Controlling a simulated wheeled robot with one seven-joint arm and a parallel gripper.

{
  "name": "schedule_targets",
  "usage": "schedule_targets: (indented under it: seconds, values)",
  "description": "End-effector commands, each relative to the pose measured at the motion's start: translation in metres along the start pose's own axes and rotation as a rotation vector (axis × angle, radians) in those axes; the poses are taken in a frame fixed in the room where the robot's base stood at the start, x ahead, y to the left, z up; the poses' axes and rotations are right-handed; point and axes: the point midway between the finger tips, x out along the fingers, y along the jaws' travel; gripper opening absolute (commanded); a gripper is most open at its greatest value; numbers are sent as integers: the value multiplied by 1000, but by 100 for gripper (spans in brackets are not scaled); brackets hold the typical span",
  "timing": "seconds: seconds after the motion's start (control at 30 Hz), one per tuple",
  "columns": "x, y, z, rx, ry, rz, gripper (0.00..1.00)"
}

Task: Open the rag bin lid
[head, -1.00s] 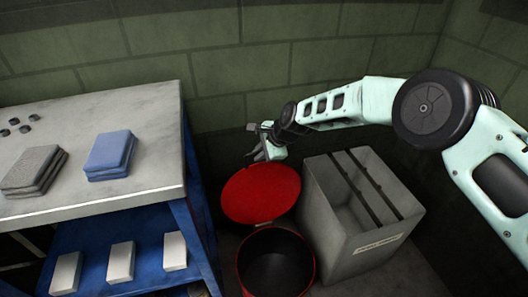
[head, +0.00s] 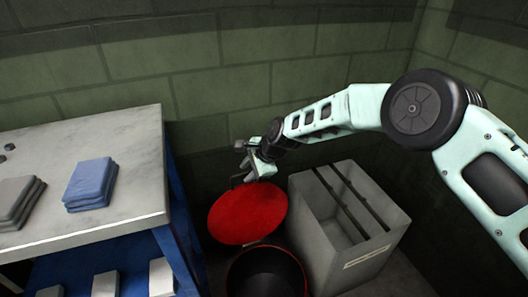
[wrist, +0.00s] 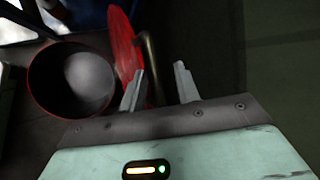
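The rag bin (head: 267,276) is a round red bin with a dark inside, at the bottom middle of the head view. Its red lid (head: 248,212) stands raised and tilted back behind the open mouth. In the wrist view the bin (wrist: 35,82) is on the left and the lid (wrist: 124,50) shows nearly edge-on, with a dark bar-like handle (wrist: 152,62) on its outer side. My gripper (wrist: 159,69) has its fingers apart. It is just behind the lid's upper edge in the head view (head: 243,158). The handle's end lies near the left finger; contact is unclear.
A grey slotted box (head: 340,235) stands close to the right of the bin. A blue-framed bench (head: 130,145) with folded cloths (head: 90,183) is on the left. A green block wall (head: 225,75) rises close behind.

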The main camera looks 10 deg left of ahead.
Motion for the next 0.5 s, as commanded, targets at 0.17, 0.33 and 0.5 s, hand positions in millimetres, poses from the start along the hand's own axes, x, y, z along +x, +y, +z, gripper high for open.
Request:
schedule_targets:
  seconds: [0.17, 0.33, 0.5]
  values:
    - [-46, -3, 1, -1, 1, -4, 32]
    - [-86, -3, 1, -1, 0, -6, 32]
    - [-121, -3, 1, -1, 1, -6, 32]
